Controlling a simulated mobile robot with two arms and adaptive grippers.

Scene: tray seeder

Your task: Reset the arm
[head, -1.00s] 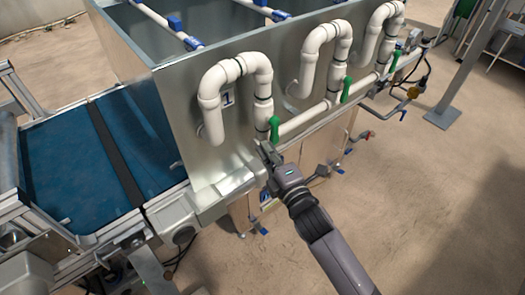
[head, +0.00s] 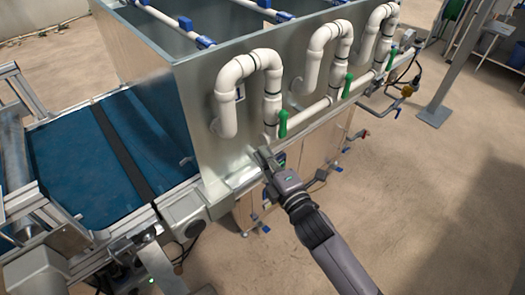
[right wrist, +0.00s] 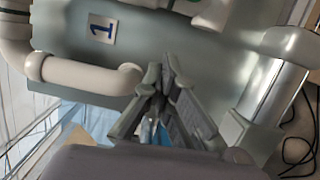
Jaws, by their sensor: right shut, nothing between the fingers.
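My right gripper (head: 266,157) is shut and empty. In the head view it is in front of the steel tank wall (head: 205,115), below and left of the first green valve handle (head: 283,123), with a gap between them. In the right wrist view its fingers (right wrist: 166,82) come together near the middle, with the grey wall and a white pipe (right wrist: 85,75) beyond. The handle points upward along the first white pipe. My left gripper is not in view.
White looped pipes (head: 328,45) and two more green handles (head: 348,85) (head: 391,58) run along the tank's side. A blue conveyor belt (head: 65,165) lies at left. A grey post (head: 465,65) stands at right. The sandy floor (head: 420,210) at lower right is open.

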